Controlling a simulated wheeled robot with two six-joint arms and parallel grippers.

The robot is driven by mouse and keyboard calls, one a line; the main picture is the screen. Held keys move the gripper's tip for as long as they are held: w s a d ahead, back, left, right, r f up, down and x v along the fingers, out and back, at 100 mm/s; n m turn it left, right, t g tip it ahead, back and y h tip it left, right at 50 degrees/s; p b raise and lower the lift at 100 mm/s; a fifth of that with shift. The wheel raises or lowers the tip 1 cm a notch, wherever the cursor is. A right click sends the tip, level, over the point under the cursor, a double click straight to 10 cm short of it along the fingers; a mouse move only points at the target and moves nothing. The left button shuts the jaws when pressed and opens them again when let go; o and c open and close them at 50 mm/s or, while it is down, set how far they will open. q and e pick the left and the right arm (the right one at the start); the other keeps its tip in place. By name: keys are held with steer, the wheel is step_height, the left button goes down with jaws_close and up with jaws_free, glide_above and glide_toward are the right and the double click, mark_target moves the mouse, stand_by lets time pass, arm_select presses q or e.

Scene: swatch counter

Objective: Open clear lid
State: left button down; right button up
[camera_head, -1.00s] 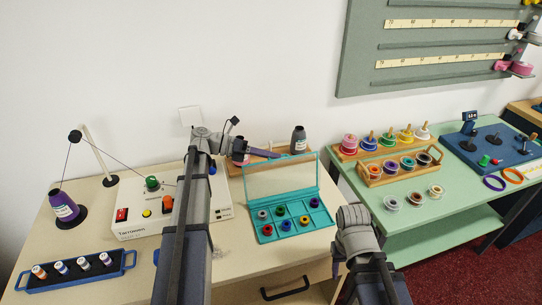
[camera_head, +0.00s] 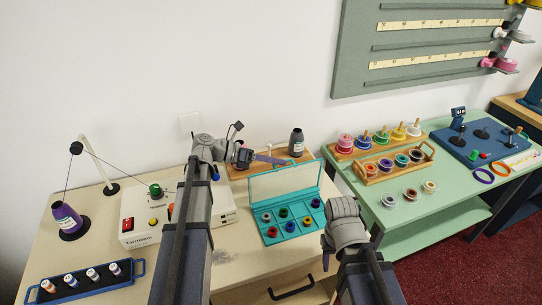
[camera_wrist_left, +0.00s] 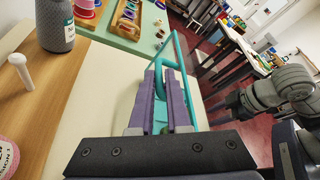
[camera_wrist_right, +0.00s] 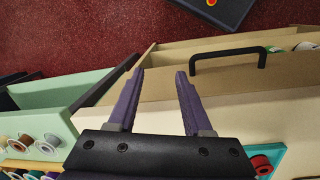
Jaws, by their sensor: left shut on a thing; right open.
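A teal compartment box (camera_head: 262,236) stands open on the cream counter, with several coloured spools in its compartments. Its clear lid (camera_head: 283,184), framed in teal, stands raised at the box's back edge. My left gripper (camera_head: 280,160) is at the lid's top edge. In the left wrist view, its purple fingers (camera_wrist_left: 167,82) are shut on the teal lid part (camera_wrist_left: 158,72). My right gripper (camera_wrist_right: 157,78) is open and empty in its wrist view, in front of the counter near the drawer.
A wooden tray with a grey bottle (camera_head: 297,142) stands behind the lid. A white winding machine (camera_head: 135,228) and a blue spool rack (camera_head: 85,284) are to the left. A black drawer handle (camera_wrist_right: 230,60) is near my right gripper. A green table (camera_head: 440,203) is right.

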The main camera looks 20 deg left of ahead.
arm_select(q)
steer(key=shift+s+d+r, duration=0.15)
steer(key=shift+s+d, duration=0.2)
steer(key=shift+s, duration=0.3)
steer(key=c, duration=0.9)
jaws_free()
steer(key=shift+w+a, duration=0.1)
steer(key=shift+w, duration=0.05)
steer(key=p+v, duration=0.2)
steer(key=v, duration=0.5)
steer(key=shift+a+r+p, duration=0.1)
steer(key=shift+a+p, duration=0.25)
